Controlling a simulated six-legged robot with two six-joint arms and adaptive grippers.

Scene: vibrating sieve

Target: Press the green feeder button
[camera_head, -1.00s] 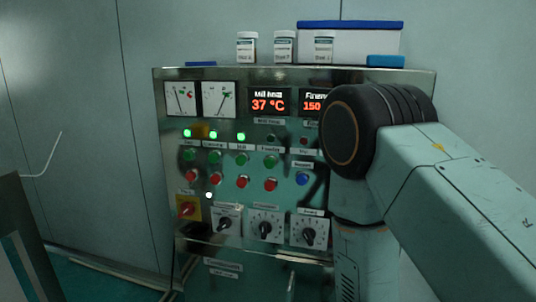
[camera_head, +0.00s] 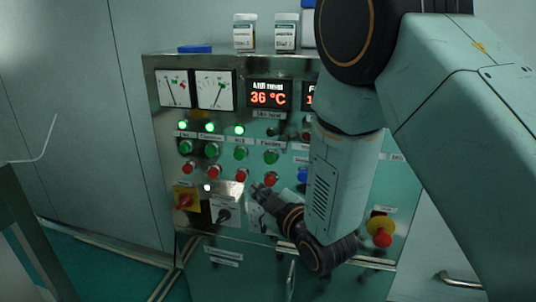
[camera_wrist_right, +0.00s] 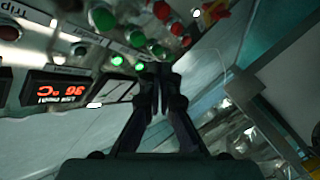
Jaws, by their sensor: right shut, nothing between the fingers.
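The green feeder button (camera_head: 271,157) is the rightmost of the row of green buttons on the metal control panel, under the "Feeder" label. The lamp above it is dark. In the right wrist view, which is upside down, the large green button (camera_wrist_right: 102,18) at upper left seems to be the same one. My right gripper (camera_head: 259,189) is shut and empty, below and slightly left of the feeder button, near the red buttons. Its fingertips also show in the wrist view (camera_wrist_right: 158,78), apart from that button. My left gripper is not in view.
A red button (camera_head: 271,179) sits just below the feeder button, and a blue one (camera_head: 302,174) to its right. A red emergency knob (camera_head: 382,237) is at lower right. My right arm hides the panel's right part.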

